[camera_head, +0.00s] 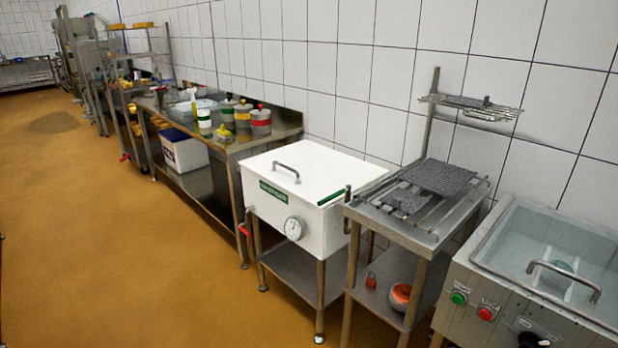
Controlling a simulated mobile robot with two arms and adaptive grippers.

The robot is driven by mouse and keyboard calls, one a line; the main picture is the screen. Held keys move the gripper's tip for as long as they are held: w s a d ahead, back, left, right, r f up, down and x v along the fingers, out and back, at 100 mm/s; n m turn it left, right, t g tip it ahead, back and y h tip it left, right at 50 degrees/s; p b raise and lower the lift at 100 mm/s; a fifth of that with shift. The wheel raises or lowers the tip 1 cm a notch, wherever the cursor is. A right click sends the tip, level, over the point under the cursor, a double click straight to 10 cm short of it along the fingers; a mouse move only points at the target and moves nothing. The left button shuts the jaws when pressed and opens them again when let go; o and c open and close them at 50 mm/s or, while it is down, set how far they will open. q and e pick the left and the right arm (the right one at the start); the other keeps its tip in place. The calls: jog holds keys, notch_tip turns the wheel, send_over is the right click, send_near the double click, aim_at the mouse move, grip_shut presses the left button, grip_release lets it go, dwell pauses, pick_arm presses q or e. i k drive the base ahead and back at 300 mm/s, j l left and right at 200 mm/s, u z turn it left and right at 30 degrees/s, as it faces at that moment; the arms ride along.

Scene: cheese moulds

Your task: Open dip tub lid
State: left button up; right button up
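A white box-shaped tub (290,224) with a round dial gauge (294,228) and a green label on its front stands on a metal stand in the middle. I take it to be the dip tub. Its flat white lid (325,173) lies shut on top. A grey bar handle (286,171) is on the lid's left part. A dark green bar lies along the lid's right edge, and a red-handled tap (243,229) sits at the lower left. Neither of my grippers shows in this view.
Right of the tub stands a metal drain table (418,226) with dark mesh mats. A steel machine (508,297) with a clear handled lid is at far right. A steel bench (276,128) with several jars is at the left. The tan floor (120,260) in front is clear.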

aim_at(311, 171)
jog(key=i+j+z, duration=0.25)
jog(key=i+z, duration=0.25)
jog(key=i+j+z, duration=0.25)
jog(key=j+z, duration=0.3)
jog(key=j, duration=0.15)
jog(key=i+j+z, duration=0.1)
jog(key=j+z, duration=0.15)
jog(key=j, duration=0.2)
